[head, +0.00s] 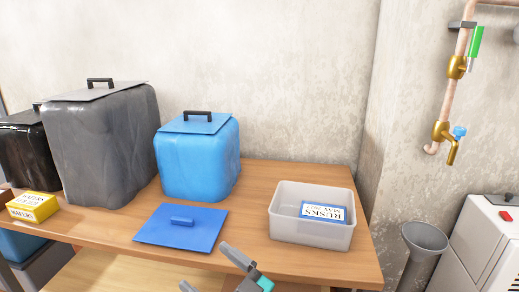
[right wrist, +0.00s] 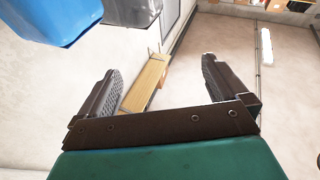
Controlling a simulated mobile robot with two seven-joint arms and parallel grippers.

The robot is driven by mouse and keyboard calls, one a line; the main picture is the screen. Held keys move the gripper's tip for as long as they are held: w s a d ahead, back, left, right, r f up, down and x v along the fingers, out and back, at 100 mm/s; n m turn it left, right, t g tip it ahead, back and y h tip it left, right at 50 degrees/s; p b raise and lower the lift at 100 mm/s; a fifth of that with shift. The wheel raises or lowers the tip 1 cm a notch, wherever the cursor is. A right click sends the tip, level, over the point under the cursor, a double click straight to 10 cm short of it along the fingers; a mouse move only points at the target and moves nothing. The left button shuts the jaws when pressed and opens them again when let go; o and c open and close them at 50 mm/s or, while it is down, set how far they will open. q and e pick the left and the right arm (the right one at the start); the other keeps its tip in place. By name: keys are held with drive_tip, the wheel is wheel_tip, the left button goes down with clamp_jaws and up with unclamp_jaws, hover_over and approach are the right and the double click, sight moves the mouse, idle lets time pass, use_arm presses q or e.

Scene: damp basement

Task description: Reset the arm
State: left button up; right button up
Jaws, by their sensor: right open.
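My right gripper (head: 214,272) shows at the bottom edge of the head view, in front of the wooden table. In the right wrist view the same gripper (right wrist: 158,80) has its two dark fingers wide apart with nothing between them. My left gripper is in neither view. A blue flat lid (head: 188,235) with a handle lies on the table just beyond the right gripper. A translucent bin (head: 295,238) to its right holds a blue and white box labelled RUSKS (head: 323,212).
The wooden table (head: 262,180) also bears a blue lidded container (head: 197,165), a larger grey one (head: 105,150), a black one (head: 22,155) and a yellow box (head: 33,207). Pipes with a brass tap (head: 445,140) run down the right wall. A grey funnel-topped pipe (head: 424,237) stands beside a white appliance (head: 485,240).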

drive_tip(key=s+d+f+m+t+h, duration=0.2)
drive_tip(key=d+f+m+h, duration=0.35)
drive_tip(key=d, duration=0.25)
drive_tip(key=s+d+f+m+t+h, duration=0.1)
drive_tip(key=s+d+f+m+h, duration=0.1)
drive_tip(key=d+f+m+h, duration=0.45)
drive_tip(key=s+d+f+n+g+h, duration=0.2)
drive_tip(key=s+d+f+g+h, duration=0.15)
drive_tip(key=s+d, duration=0.5)
use_arm(q)
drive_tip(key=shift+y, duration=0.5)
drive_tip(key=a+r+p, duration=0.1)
drive_tip(key=p, duration=0.1)
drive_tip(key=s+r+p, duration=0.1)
drive_tip(key=p, duration=0.2)
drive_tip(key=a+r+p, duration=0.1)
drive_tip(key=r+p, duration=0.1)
drive_tip(key=p, duration=0.1)
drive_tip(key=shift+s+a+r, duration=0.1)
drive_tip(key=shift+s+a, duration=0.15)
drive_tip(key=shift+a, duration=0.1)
use_arm(e)
drive_tip(key=s+d+r, duration=0.2)
drive_tip(key=d+r, duration=0.1)
drive_tip(key=shift+d, duration=0.2)
